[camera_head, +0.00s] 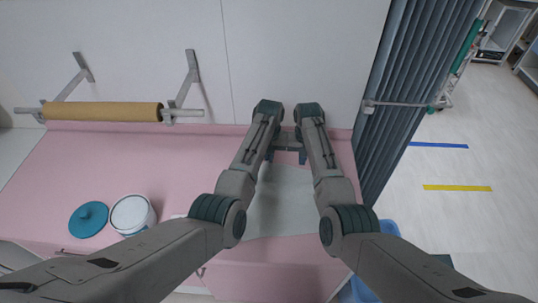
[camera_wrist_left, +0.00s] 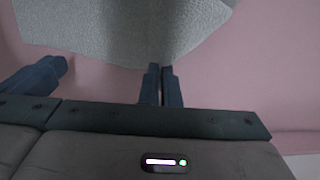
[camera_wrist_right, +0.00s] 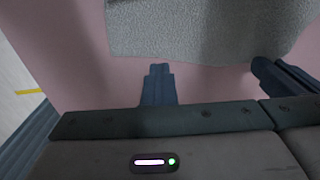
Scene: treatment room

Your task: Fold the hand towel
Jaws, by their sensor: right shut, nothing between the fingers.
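The pale grey hand towel (camera_head: 283,205) lies on the pink table between my forearms, partly hidden by them. Its far edge shows in the left wrist view (camera_wrist_left: 120,30) and the right wrist view (camera_wrist_right: 200,30). My left gripper (camera_head: 270,156) is at the towel's far left corner. Its fingers (camera_wrist_left: 161,70) are close together with a thin gap, their tips at the corner; whether cloth is between them is unclear. My right gripper (camera_head: 302,157) is beside it, near the far edge. Its fingers (camera_wrist_right: 158,68) are shut and empty, just off the cloth.
A white tub (camera_head: 132,214) and a teal lid (camera_head: 88,219) are at the table's left. A yellow-brown roll (camera_head: 103,112) hangs on wall brackets above the table's back left. A grey curtain (camera_head: 412,95) stands along the right side.

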